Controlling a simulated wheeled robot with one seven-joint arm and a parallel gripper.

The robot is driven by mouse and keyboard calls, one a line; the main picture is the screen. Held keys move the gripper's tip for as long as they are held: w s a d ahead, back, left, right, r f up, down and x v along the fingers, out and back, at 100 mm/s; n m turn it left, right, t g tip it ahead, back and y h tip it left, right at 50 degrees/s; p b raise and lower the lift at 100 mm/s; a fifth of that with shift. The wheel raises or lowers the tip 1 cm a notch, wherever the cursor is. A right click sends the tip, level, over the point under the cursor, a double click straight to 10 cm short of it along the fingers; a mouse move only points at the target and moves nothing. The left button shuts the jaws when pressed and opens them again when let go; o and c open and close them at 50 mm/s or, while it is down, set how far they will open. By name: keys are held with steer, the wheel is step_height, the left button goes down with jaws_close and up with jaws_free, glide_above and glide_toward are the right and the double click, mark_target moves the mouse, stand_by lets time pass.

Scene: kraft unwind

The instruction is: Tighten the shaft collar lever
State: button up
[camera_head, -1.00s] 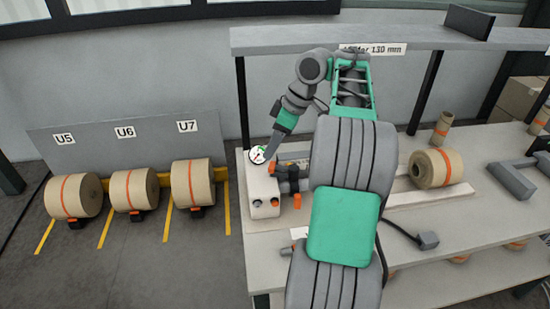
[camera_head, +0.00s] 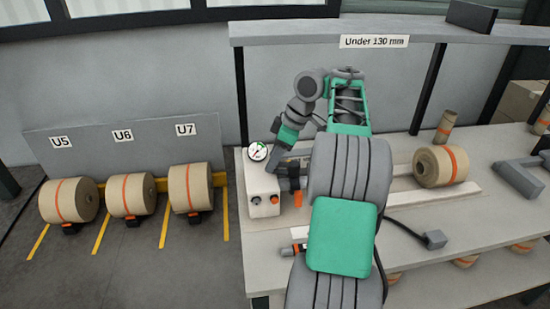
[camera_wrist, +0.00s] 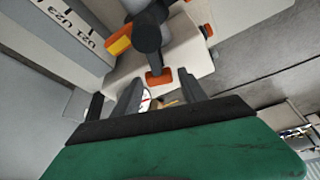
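In the wrist view, a dark round shaft end or collar (camera_wrist: 148,38) stands out near the top centre. A small orange lever tab (camera_wrist: 158,77) sits just below it. My gripper (camera_wrist: 158,82) is open, with one grey finger on each side of the tab. I cannot tell whether either finger touches it. In the head view, my gripper (camera_head: 283,163) is at the dark fitting beside the white unit (camera_head: 262,185). An orange tab (camera_head: 298,199) hangs below that fitting. My arm hides much of the shaft to the right.
A round gauge (camera_head: 258,152) tops the white unit, close to my gripper. A shelf (camera_head: 390,38) labelled "Under 130 mm" spans above the bench. A kraft roll (camera_head: 441,166) lies to the right.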

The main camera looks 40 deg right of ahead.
jaws_close()
stand_by(0.3)
stand_by(0.7)
